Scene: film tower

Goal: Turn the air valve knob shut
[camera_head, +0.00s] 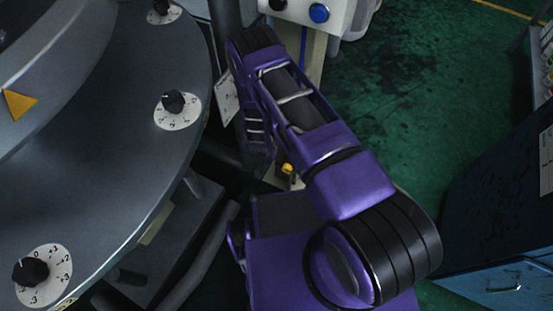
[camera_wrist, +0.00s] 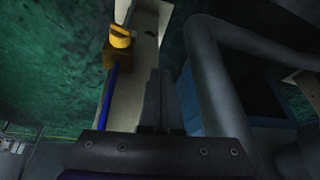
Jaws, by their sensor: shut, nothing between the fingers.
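The air valve knob is yellow and sits on a brass-coloured body; it shows in the wrist view (camera_wrist: 120,37) at the upper left, with a blue hose running down from the body. In the head view a small yellow part (camera_head: 287,169), which looks like the same knob, shows beside my arm on a pale post. My gripper (camera_wrist: 160,75) is shut and empty in the wrist view. Its fingers are to the right of the knob and apart from it in the picture; the depth between them is unclear. I cannot make out my gripper in the head view.
A round grey machine with black dial knobs (camera_head: 173,102) fills the left of the head view. A pale box with a blue button (camera_head: 319,13) stands at the top. A grey pipe (camera_wrist: 212,85) runs right of my fingers. Green floor (camera_head: 415,95) is open at right, beside a blue cabinet (camera_head: 500,215).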

